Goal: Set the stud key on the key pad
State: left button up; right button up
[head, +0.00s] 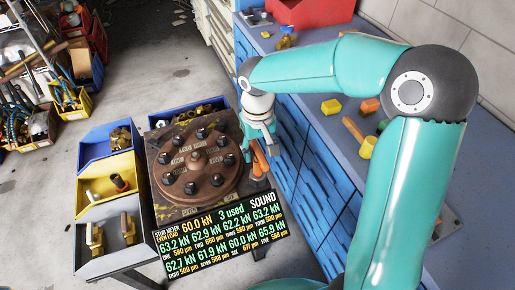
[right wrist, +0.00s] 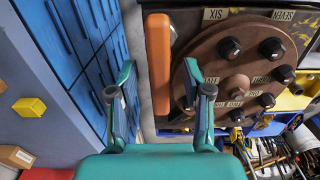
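An orange-handled tool (head: 260,158), which looks like the stud key, is at the right edge of the flange stand, beside the round brown flange (head: 197,165). Its lower end is by a small dark base (head: 258,184); I cannot tell whether that is the key pad. My right gripper (head: 264,140) is just above the tool's upper end. In the right wrist view, the gripper (right wrist: 165,92) has its fingers wide apart, and the orange handle (right wrist: 158,62) shows beyond the fingertips, in the gap between them, not gripped. My left gripper is not in view.
A stud meter display (head: 220,235) reading SOUND stands in front of the flange. Blue, yellow and grey bins (head: 110,190) flank its left. A blue drawer bench (head: 320,165) with blocks and a mallet (head: 358,135) is close on the right.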

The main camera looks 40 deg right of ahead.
notch_tip(320, 180, up, 12)
dwell(0.7)
jog(key=shift+a+f, duration=0.1)
dwell(0.3)
